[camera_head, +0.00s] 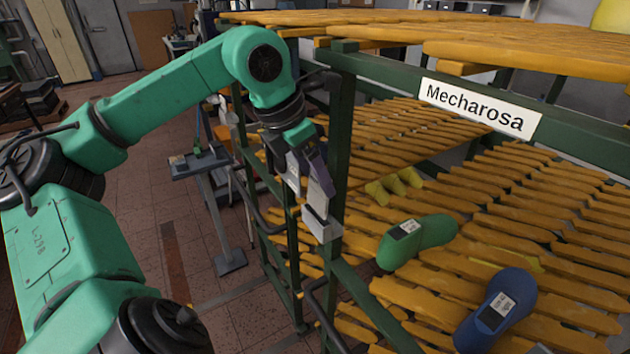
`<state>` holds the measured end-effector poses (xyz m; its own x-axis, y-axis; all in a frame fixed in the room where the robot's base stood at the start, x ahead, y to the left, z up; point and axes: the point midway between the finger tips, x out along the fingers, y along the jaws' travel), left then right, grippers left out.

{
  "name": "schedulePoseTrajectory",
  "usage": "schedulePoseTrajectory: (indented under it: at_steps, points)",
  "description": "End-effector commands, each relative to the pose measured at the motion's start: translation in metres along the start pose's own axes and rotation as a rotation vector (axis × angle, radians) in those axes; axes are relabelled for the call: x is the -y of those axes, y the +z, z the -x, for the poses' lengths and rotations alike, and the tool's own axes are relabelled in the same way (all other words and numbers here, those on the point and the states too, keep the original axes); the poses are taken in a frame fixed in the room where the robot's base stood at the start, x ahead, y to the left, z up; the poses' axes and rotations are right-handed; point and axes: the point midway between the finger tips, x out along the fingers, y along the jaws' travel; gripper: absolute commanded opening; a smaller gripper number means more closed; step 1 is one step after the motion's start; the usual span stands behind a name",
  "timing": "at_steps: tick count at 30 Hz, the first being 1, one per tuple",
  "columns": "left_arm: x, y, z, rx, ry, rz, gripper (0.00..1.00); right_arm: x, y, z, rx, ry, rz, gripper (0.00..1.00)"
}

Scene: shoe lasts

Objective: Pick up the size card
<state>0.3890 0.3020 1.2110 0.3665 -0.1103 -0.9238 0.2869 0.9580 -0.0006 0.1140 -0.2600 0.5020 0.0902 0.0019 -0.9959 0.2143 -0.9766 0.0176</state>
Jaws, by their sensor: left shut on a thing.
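My left gripper (319,212) is shut, pointing down beside the green rack post. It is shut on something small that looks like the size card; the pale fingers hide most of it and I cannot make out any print. A green shoe last (432,234) lies on the slatted shelf to the right of the gripper, with a dark and white label on it. A blue shoe last (512,290) lies nearer, at the lower right, with a white printed label. The gripper is apart from both lasts. My right gripper is not in view.
The rack has orange slatted shelves (560,215) and a green post (341,140) close to the gripper. A white "Mecharosa" sign (478,108) is on the upper beam. Yellow lasts (395,185) lie farther back. A grey stand (212,175) is behind my arm, with open floor around it.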

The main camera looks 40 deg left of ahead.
Motion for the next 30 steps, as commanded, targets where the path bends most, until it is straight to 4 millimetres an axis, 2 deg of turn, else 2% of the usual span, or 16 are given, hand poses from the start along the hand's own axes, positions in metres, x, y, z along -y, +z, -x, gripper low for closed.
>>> schedulePoseTrajectory:
  at_steps: [1, 16, 21, 30]
  points:
    - [0.0, 0.007, 0.018, -0.004, 0.002, 0.0, 0.22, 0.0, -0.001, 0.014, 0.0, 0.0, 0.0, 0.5]
    - [0.0, 0.052, 0.125, -0.001, 0.004, 0.001, 0.22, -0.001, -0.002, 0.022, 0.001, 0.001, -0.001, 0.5]
    - [0.001, 0.059, 0.14, 0.0, -0.001, -0.002, 0.22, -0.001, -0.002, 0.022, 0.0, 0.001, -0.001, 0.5]
    - [0.001, 0.059, 0.141, 0.0, -0.001, -0.002, 0.22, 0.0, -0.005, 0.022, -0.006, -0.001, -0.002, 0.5]
